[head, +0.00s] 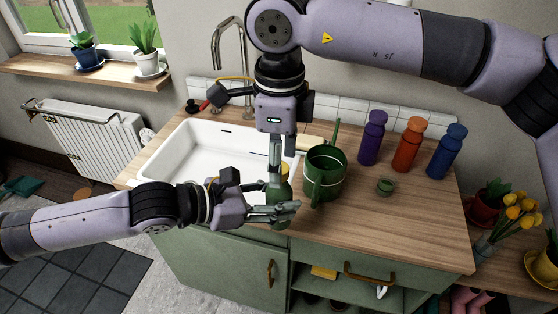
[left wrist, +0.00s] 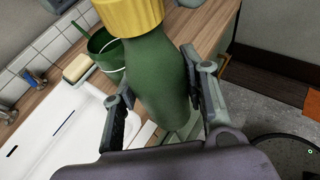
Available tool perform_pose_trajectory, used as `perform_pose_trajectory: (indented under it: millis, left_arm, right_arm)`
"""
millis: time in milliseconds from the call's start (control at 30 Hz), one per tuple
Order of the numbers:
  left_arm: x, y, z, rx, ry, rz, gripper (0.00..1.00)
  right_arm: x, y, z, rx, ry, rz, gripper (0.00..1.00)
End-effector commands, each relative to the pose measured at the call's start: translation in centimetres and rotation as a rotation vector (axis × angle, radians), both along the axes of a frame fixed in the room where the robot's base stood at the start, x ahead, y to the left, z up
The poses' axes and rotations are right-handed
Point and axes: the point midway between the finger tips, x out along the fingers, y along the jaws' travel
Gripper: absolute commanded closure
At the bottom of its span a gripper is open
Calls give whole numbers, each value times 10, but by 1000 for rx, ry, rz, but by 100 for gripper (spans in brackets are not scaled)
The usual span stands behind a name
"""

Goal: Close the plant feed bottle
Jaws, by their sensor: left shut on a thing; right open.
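The plant feed bottle is the green bottle (head: 283,188) at the front edge of the worktop; it also shows large in the left wrist view (left wrist: 158,80). A ribbed yellow cap (left wrist: 130,14) sits on its top; I cannot tell how tight it is. In the head view the cap (head: 285,168) is mostly hidden behind my right gripper. My left gripper (head: 288,210) is shut around the bottle's body, with one finger on each side in the left wrist view. My right gripper (head: 276,166) points down over the bottle's top, open, its fingers by the cap.
A green watering can (head: 325,180) stands just right of the bottle. The white sink (head: 200,150) is left. The front right worktop is clear.

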Motion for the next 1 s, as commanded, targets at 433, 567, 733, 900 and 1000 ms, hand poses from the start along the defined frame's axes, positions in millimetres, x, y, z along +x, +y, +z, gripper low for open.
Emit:
perform_pose_trajectory:
  millis: [433,567,733,900,1000]
  left_arm:
    - [0,0,1,0,-1,0,100]
    - [0,0,1,0,-1,0,100]
    - [0,0,1,-1,-2,0,100]
    - [0,0,1,-1,-2,0,100]
    - [0,0,1,-1,-2,0,100]
  right_arm:
    - [-2,0,89,2,-1,0,48]
    - [-3,0,103,1,0,0,48]
    - [-3,0,109,1,1,0,48]
    - [-3,0,109,1,1,0,48]
    - [-3,0,109,1,1,1,48]
